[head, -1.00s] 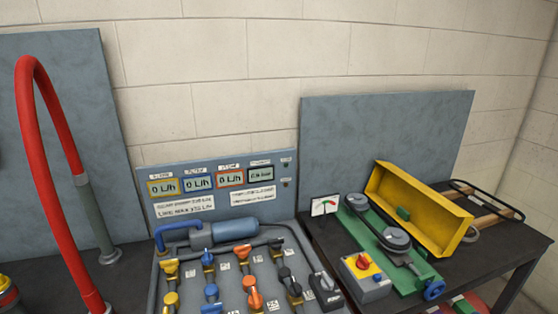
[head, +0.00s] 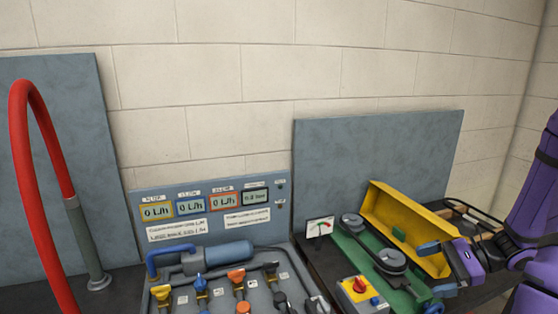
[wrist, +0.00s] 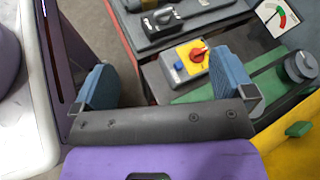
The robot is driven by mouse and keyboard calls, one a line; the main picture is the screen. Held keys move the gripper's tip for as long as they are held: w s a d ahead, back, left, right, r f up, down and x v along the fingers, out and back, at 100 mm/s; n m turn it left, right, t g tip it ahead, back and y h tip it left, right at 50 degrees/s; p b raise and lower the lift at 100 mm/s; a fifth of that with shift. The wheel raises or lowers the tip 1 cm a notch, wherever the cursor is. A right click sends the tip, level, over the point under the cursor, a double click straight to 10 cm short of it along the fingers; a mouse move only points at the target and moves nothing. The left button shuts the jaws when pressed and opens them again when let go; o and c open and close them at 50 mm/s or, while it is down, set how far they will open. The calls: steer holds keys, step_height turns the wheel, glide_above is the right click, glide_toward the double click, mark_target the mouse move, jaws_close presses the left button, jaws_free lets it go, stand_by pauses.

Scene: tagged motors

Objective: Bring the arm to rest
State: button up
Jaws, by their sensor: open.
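My gripper (head: 437,269) is at the right of the head view, with my purple arm behind it. It is in front of the yellow guard (head: 408,225) and hides part of it. In the wrist view my gripper (wrist: 165,85) shows two blue finger pads set wide apart with nothing between them. A grey switch box (wrist: 190,60) with a red knob on a yellow plate shows beyond the fingers. The green belt-drive base (wrist: 240,85) lies behind the right finger.
The belt drive with two dark pulleys (head: 388,260) stands on the right table. A gauge card (head: 320,230) stands at its left. A valve panel (head: 215,208) with several displays is left of it, and a red hose (head: 45,170) arches at far left.

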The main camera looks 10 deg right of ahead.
steer(key=s+a+r+n+h, duration=0.3)
steer(key=a+r+n+h, duration=0.1)
steer(key=r, duration=0.4)
steer(key=s+a+r+n+h, duration=0.3)
steer(key=a+r+n+h, duration=0.1)
steer(key=a+r+n, duration=0.3)
steer(key=s+a+r+n+h, duration=0.3)
steer(key=a+r+n, duration=0.3)
steer(key=r, duration=0.5)
steer(key=shift+s+a+n+h, duration=0.15)
steer(key=shift+n+h, duration=0.45)
steer(key=shift+n, duration=0.7)
